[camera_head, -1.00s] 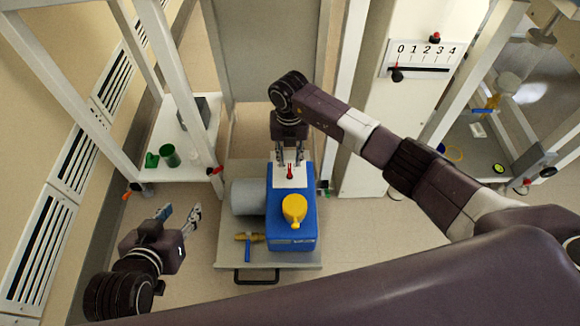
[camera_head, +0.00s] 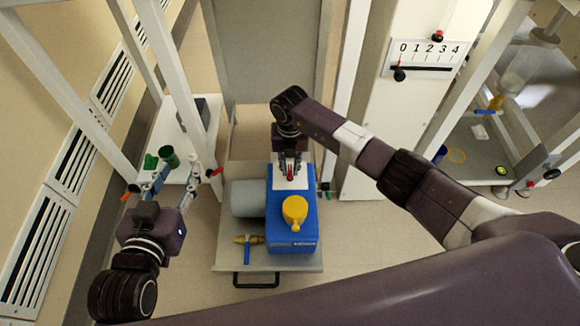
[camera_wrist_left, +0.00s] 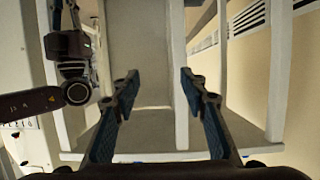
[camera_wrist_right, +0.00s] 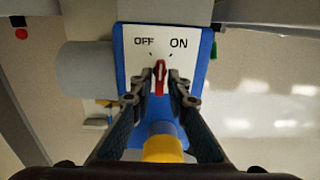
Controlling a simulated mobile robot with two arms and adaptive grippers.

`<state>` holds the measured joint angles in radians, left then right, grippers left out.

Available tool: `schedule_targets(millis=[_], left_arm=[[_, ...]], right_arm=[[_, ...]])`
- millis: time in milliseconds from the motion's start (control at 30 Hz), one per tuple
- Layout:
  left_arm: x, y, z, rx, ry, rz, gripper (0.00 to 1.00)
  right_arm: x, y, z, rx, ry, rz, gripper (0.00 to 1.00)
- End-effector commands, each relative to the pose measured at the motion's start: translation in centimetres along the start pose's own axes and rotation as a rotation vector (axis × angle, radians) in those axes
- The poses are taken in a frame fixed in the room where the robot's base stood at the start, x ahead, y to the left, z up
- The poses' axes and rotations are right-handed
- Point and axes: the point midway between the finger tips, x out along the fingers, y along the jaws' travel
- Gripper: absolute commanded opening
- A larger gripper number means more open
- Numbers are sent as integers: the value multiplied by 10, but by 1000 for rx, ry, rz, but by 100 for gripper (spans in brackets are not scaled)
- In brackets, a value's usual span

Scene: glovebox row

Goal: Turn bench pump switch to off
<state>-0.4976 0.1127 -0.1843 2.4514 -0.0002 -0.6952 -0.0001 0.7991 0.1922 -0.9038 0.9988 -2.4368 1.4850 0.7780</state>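The blue bench pump (camera_head: 306,222) has a yellow cap (camera_head: 295,210) and a white switch plate marked OFF on the left and ON on the right in the right wrist view (camera_wrist_right: 130,60). The red switch lever (camera_wrist_right: 160,77) stands roughly upright, its tip between the two marks. My right gripper (camera_wrist_right: 160,80) has its fingers closed in on both sides of the lever; any small gap is hard to see. It also shows above the plate in the head view (camera_head: 290,168). My left gripper (camera_head: 178,176) is open and empty, left of the pump. It also shows in the left wrist view (camera_wrist_left: 160,85).
The pump stands on a grey cart (camera_head: 225,257) with a black handle, beside a grey cylinder (camera_head: 247,198) and a yellow and blue valve (camera_head: 247,245). White frame posts flank both sides.

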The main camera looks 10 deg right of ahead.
Motion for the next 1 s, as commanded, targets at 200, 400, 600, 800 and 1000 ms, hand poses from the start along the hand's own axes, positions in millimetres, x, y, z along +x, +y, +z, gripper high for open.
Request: schedule_targets(millis=[200, 400, 600, 800, 1000], left_arm=[[0, 0, 0, 0, -1, 0, 40], [0, 0, 0, 0, 0, 0, 40], [0, 0, -2, 0, 11, 0, 40], [1, 0, -9, -1, 44, 1, 40], [2, 2, -23, 0, 105, 5, 40]], right_arm=[[0, 0, 0, 0, 0, 0, 0], [0, 0, 0, -9, 0, 0, 0], [0, 0, 1, -76, -2, 0, 0], [0, 0, 1, -207, -1, -2, 0], [0, 0, 1, -346, -2, -2, 0]])
